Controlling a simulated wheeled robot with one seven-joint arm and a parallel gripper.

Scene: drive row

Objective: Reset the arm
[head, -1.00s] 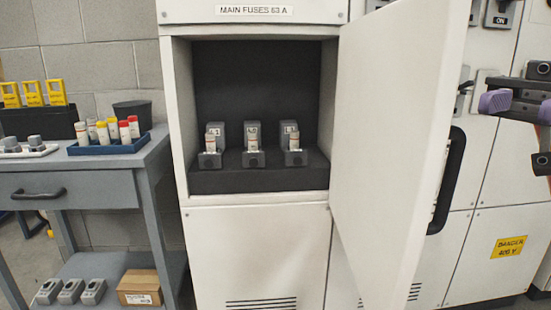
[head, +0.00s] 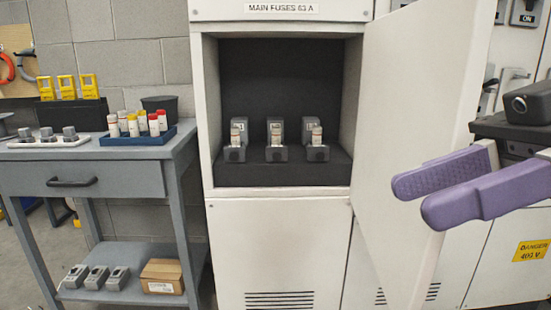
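My gripper (head: 408,200) is at the right of the head view, with two purple padded fingers pointing left. The fingers are apart with a gap between them, and nothing shows in the gap. It is in front of the open white cabinet door (head: 410,110) and overlaps the door's outer edge in the picture; I cannot tell whether they touch. The open cabinet (head: 202,120), labelled MAIN FUSES 63 A, holds three grey fuse holders (head: 276,150) in a row, each with a pale fuse in it.
A grey workbench (head: 80,180) at left carries a blue tray (head: 140,138) of fuses, yellow devices (head: 67,87), a dark bin (head: 160,105) and a white rack (head: 48,142). Its lower shelf holds grey units (head: 97,277) and a cardboard box (head: 162,275). A yellow danger sign (head: 531,251) is at right.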

